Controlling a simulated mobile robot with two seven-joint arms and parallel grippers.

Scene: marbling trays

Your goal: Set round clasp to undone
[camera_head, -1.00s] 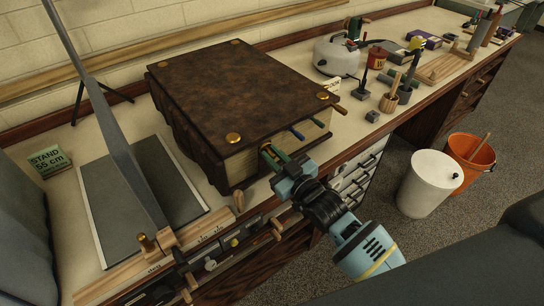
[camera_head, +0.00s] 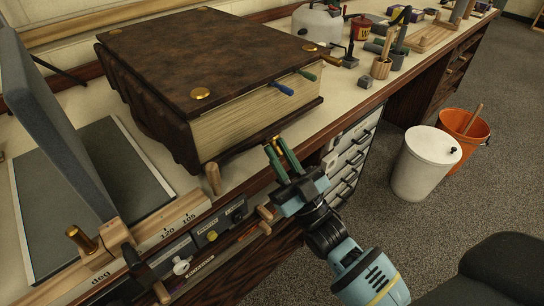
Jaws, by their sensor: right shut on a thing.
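A thick book (camera_head: 210,60) with a mottled brown leather cover lies closed on the bench. Round brass bosses sit on its cover, one at the near corner (camera_head: 200,94) and one at the right corner (camera_head: 308,47). A blue-tipped peg (camera_head: 281,88) and a green-tipped peg (camera_head: 306,75) stick out from the page edge under the cover. I cannot tell which part is the round clasp. My left gripper is out of view.
A wooden rail with a scale (camera_head: 185,211) runs along the bench front at left, beside a tilted grey plate (camera_head: 50,120). Drawers (camera_head: 348,165) are below the bench. A white bin (camera_head: 425,165) and an orange bucket (camera_head: 462,130) stand on the open floor at right.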

